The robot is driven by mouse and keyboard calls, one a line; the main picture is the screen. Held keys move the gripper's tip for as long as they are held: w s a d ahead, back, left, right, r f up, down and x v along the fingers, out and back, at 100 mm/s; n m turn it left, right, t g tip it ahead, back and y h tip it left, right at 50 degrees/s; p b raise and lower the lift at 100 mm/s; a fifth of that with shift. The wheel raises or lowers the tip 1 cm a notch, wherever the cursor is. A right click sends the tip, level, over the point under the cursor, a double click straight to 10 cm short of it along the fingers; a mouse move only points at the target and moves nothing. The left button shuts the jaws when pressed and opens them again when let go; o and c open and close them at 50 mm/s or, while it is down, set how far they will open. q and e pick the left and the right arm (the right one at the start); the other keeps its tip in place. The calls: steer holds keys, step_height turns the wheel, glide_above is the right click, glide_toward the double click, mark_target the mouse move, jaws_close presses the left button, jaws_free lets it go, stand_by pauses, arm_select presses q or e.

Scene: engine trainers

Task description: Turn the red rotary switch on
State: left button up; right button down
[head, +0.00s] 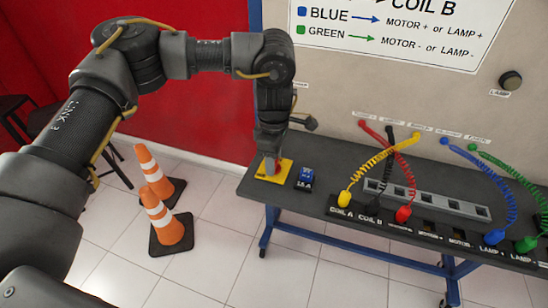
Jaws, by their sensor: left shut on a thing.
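The red rotary switch (271,167) sits on a yellow base plate (283,172) at the left end of the dark bench. Only a small red part of it shows. My left gripper (270,154) points down from above and is shut on the switch, hiding most of it. The switch's exact turn position cannot be told. My right gripper is not in view.
A small blue part (305,178) sits just right of the yellow plate. Coiled yellow, black, red, blue and green cables (380,163) run from the panel (410,100) to the bench (330,180). Two orange cones (170,229) stand on the floor at left.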

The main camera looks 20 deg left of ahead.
arm_select(q)
steer(key=shift+m, duration=0.3)
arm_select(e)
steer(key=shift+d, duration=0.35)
arm_select(q)
steer(key=o, duration=1)
steer(key=shift+r, duration=0.1)
steer(key=shift+r, duration=5.35)
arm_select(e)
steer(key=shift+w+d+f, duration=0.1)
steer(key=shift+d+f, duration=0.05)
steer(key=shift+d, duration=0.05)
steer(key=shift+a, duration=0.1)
